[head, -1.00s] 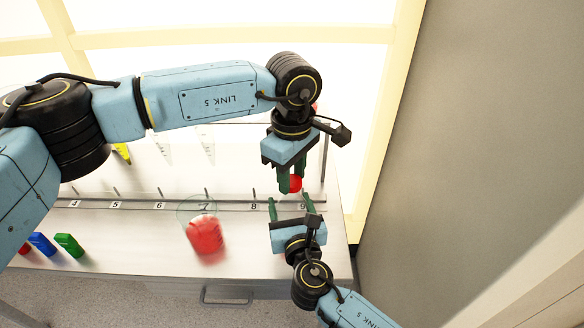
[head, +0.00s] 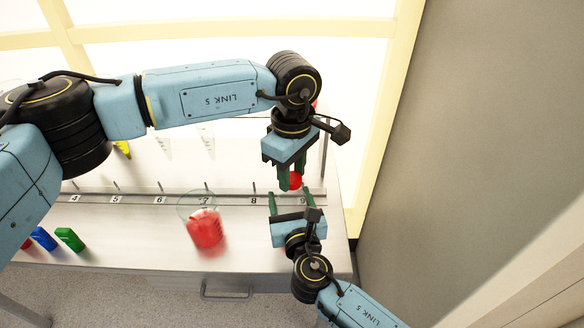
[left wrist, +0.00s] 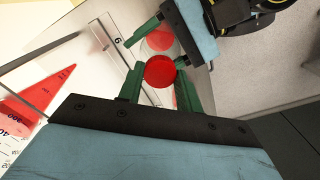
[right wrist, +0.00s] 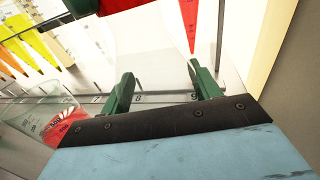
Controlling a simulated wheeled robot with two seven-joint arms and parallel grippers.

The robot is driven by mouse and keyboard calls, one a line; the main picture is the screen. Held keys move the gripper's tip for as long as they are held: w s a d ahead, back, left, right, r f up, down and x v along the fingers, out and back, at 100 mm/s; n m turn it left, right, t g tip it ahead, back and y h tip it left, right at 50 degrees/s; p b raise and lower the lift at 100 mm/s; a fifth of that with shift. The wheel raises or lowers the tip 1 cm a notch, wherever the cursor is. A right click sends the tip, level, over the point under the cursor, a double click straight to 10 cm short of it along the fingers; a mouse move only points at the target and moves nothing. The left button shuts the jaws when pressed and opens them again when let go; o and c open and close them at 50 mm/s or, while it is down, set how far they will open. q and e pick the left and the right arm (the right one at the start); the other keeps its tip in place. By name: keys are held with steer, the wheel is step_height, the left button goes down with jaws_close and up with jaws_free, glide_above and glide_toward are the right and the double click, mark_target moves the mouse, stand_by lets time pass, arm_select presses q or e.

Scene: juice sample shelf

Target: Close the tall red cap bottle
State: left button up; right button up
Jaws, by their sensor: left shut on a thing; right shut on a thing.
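The round red cap (head: 296,181) is between the fingers of my left gripper (head: 289,184), which points down near the shelf's right end. In the left wrist view the red cap (left wrist: 160,71) faces the camera, with clear glass and some red behind it. My right gripper (head: 290,194) comes in from the front, just below the cap. In the right wrist view its fingers (right wrist: 164,86) are shut on a clear bottle body (right wrist: 155,55). The bottle is mostly hidden in the head view. I cannot tell whether cap and bottle neck touch.
A clear beaker with red liquid (head: 205,231) stands left of the grippers. Red, blue and green blocks (head: 70,239) lie at the front left. A numbered rail (head: 135,198) runs along the counter. A grey wall (head: 470,130) is close on the right.

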arm_select(q)
steer(key=shift+f, duration=0.1)
arm_select(e)
jaws_close()
arm_select(q)
steer(key=m, duration=0.5)
steer(key=shift+m, duration=0.3)
steer(key=m, duration=1.7)
steer(key=o, duration=1)
steer(key=shift+c, duration=0.2)
